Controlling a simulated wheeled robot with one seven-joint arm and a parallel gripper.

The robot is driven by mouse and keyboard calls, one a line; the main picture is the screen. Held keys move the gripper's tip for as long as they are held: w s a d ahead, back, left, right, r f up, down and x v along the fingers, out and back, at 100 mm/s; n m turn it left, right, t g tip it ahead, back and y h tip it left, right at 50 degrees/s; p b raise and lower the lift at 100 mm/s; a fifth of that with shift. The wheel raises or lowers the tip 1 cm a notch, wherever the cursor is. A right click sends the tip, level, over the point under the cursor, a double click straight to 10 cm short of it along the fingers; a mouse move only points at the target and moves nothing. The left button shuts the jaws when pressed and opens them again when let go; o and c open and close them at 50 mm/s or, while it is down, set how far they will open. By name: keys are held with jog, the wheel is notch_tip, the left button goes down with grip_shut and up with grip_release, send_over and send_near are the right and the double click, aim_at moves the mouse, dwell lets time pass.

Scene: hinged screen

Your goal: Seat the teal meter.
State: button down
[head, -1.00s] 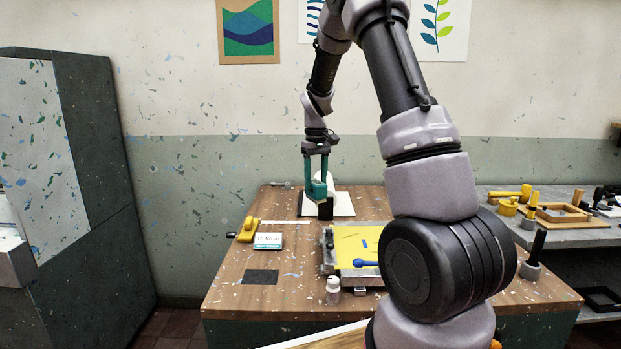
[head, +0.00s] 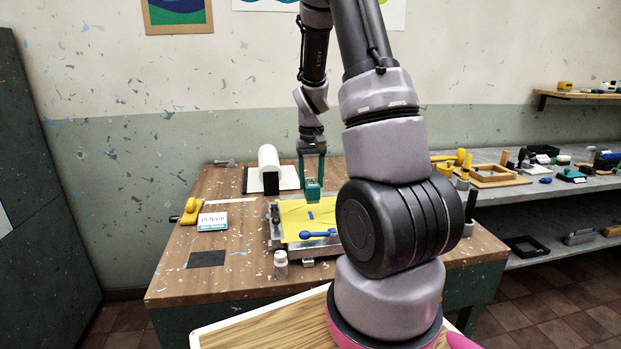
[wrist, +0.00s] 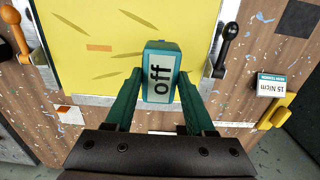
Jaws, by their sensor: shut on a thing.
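The teal meter (wrist: 161,64) is a small block with a pale face reading "off". My gripper (head: 312,180) is shut on it, with one teal finger on each side in the wrist view. In the head view the meter (head: 313,191) hangs below the fingers, at the far part of the hinged screen's yellow sheet (head: 295,224). In the wrist view the meter overlaps the yellow sheet (wrist: 75,45) and its pale edge; I cannot tell the height gap. The meter's underside is hidden.
A white roll (head: 268,157) stands behind the screen. A blue-handled tool (head: 318,234) lies on the sheet. A white bottle (head: 281,264), a 15 N/cm card (head: 212,221), a yellow clamp-like tool (head: 190,211) and a dark square (head: 207,258) are nearby. My arm hides the bench's right part.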

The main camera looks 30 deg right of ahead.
aim_at(311, 195)
jog(key=shift+f, duration=2.15)
jog(key=shift+f, duration=0.1)
jog(key=shift+f, duration=0.5)
jog(key=shift+c, duration=0.9)
grip_release()
notch_tip(311, 195, up, 11)
jog(key=shift+f, duration=0.15)
